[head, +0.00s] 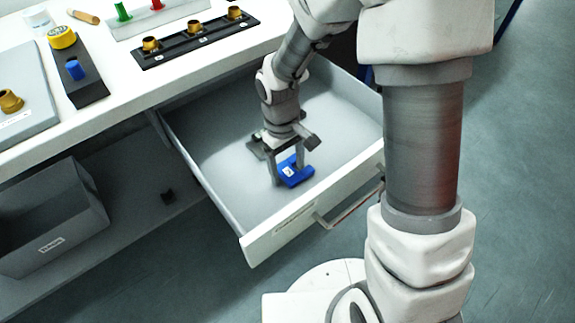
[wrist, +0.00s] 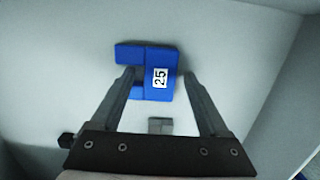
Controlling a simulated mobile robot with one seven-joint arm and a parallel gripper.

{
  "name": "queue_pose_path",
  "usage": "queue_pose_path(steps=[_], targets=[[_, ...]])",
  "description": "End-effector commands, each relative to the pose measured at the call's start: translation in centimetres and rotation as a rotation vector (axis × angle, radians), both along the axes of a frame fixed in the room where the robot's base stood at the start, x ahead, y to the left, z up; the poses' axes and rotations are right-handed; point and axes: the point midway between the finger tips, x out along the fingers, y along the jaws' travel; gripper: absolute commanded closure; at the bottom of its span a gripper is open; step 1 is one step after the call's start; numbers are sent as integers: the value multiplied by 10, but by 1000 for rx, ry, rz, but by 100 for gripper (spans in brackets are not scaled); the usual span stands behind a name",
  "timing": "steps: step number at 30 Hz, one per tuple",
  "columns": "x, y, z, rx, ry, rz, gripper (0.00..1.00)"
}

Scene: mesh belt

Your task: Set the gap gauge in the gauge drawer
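The gap gauge is a blue C-shaped block (head: 296,171) with a white label. It is inside the open gauge drawer (head: 225,190) and appears to lie on the drawer floor. In the wrist view the gauge (wrist: 160,58) shows the number 25. My gripper (head: 287,168) points down into the drawer over the gauge. In the wrist view its fingers (wrist: 159,72) are spread, with a clear strip between the right finger and the gauge's edge. The left finger overlaps the gauge's notch side; whether it touches is unclear.
The drawer is pulled out below a white bench (head: 125,85) and is otherwise largely bare. A black rack with brass pieces (head: 195,37), a yellow-and-blue stand (head: 80,80) and a grey plate (head: 25,95) are on the bench. A grey bin (head: 50,225) stands on the shelf beneath.

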Motion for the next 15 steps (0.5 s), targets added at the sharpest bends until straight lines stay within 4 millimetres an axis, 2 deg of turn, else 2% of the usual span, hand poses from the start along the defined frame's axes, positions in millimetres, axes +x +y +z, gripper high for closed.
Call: queue_pose_path(steps=[10,15], targets=[[0,0,5,1,-1,0,21],[4,2,33,1,-5,1,21]])
